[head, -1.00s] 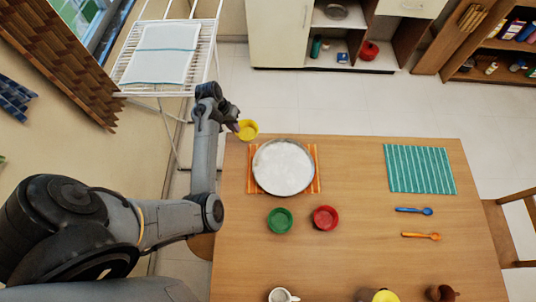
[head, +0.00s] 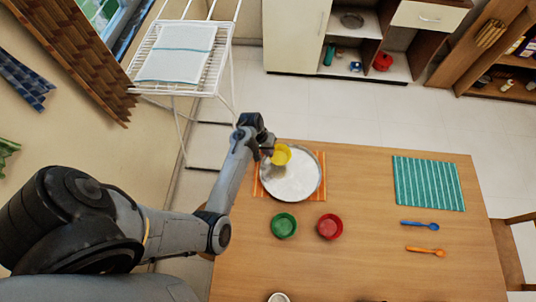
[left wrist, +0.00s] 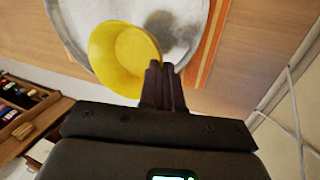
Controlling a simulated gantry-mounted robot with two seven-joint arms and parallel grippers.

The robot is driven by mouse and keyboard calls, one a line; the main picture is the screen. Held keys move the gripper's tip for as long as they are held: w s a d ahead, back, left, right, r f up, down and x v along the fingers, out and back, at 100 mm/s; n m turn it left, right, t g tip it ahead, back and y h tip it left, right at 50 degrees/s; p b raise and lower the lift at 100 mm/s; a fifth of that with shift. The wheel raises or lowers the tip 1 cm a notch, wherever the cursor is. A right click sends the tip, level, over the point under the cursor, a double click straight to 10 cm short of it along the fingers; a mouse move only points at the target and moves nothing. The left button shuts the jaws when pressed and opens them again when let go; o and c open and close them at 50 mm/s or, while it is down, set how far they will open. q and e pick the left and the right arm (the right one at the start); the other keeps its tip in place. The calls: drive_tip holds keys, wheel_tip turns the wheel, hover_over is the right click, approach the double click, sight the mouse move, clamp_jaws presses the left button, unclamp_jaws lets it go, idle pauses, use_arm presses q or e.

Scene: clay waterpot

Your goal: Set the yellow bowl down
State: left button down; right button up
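The yellow bowl (head: 281,155) is held at its rim by my left gripper (head: 268,149), over the upper left part of a round metal tray (head: 293,196) with white stuff in it. The left wrist view shows the yellow bowl (left wrist: 125,55) with its rim between the closed fingers (left wrist: 161,75). A greyish patch shows on the white beside the bowl. I cannot tell whether the bowl touches the tray. My right gripper is not in view.
The tray sits on an orange striped mat (head: 319,188). A green bowl (head: 284,226) and a red bowl (head: 330,227) stand in front. A teal striped mat (head: 428,183), a blue spoon (head: 420,224) and an orange spoon (head: 425,252) lie to the right.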

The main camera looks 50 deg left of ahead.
use_arm(q)
drive_tip(key=shift+f, duration=1.9)
drive_tip(key=c, duration=1.6)
unclamp_jaws()
drive_tip(key=shift+c, duration=0.2)
